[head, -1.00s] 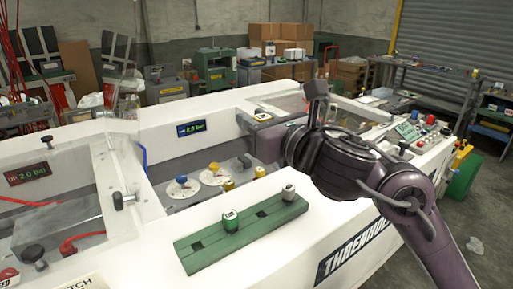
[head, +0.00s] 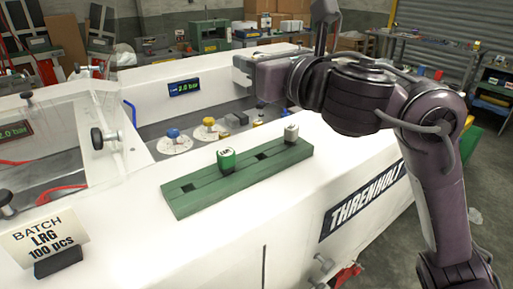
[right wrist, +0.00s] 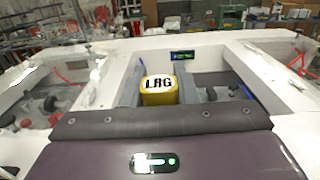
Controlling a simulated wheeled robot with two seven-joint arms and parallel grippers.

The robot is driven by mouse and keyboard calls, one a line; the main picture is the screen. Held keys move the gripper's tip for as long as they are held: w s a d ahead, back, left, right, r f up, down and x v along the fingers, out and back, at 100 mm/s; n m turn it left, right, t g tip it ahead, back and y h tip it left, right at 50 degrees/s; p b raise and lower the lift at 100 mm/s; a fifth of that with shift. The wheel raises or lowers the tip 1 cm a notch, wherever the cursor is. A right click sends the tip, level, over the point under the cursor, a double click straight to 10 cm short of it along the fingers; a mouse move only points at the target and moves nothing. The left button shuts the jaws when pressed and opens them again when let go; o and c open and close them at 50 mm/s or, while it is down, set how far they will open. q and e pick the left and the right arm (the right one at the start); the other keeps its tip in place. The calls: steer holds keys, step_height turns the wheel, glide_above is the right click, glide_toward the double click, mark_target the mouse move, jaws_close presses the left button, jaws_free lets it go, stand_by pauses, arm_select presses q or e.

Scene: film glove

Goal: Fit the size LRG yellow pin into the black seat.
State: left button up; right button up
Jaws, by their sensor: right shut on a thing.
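The yellow pin (right wrist: 160,92) shows in the right wrist view with a white top marked LRG. It stands between the grey fingers of my right gripper (right wrist: 159,94), which is shut on it. In the head view my right gripper (head: 262,78) is over the far right of the machine's trough, and its fingertips and the held pin cannot be made out. I cannot pick out the black seat for certain in either view. My left gripper is out of view.
A green rack (head: 285,160) on the white machine top holds a green-sided pin (head: 226,159) and a grey pin (head: 291,133). Blue (head: 173,133) and yellow (head: 208,122) knobs stand on white discs in the trough. A batch card (head: 45,238) reads LRG, 100 pcs.

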mark_target(256, 152)
step_height(256, 152, down, 14)
steer(key=shift+f+b, duration=0.25)
steer(key=shift+b, duration=0.95)
steer(key=shift+f, duration=0.1)
steer(key=shift+f+b, duration=0.15)
steer(key=shift+b, duration=0.15)
steer(key=o, duration=1)
steer(key=shift+r, duration=0.2)
